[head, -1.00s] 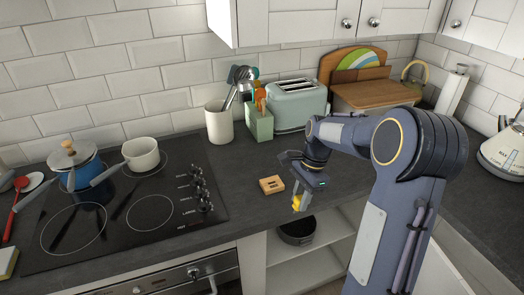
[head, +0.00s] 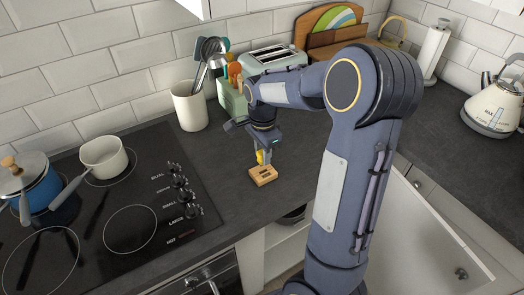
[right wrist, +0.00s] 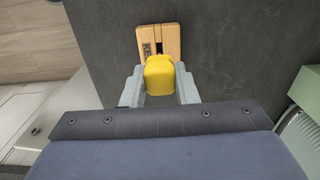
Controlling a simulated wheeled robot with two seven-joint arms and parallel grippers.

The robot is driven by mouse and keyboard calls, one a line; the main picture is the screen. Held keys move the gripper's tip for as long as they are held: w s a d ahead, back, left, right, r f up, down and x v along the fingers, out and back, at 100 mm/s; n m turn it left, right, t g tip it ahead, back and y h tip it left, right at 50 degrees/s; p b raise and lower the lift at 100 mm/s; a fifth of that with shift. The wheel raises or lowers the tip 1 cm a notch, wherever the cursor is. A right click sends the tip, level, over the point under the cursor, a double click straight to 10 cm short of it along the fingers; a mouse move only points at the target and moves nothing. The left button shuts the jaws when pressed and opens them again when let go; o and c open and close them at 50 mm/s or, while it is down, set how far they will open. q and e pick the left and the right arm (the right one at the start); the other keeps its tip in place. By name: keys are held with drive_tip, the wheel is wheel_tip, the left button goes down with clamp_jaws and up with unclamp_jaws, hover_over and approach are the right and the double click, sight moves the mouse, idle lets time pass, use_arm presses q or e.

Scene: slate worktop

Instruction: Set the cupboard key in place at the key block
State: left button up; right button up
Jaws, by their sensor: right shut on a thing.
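The cupboard key shows as a yellow bow (right wrist: 159,75) between the two fingers of my right gripper (right wrist: 160,88) in the right wrist view. The gripper is shut on it. In the head view the yellow key (head: 260,156) hangs from my right gripper (head: 263,150), just above or at the far side of the key block. The key block (head: 263,177) is a small light-wood block with dark slots, lying on the worktop. It also shows in the right wrist view (right wrist: 172,40), just beyond the key. The key's lower end is hidden, so I cannot tell whether it touches the block. My left gripper is out of view.
The black hob (head: 130,229) with a blue pot (head: 36,189) and white saucepan (head: 103,157) is at left. A utensil crock (head: 189,107), a green utensil box (head: 232,98) and a toaster (head: 271,60) stand behind. The worktop's front edge is close to the block.

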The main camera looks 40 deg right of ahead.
drive_tip(key=shift+r, duration=0.15)
drive_tip(key=shift+f+b, duration=1.5)
drive_tip(key=shift+f, duration=0.9)
drive_tip(key=o, duration=1)
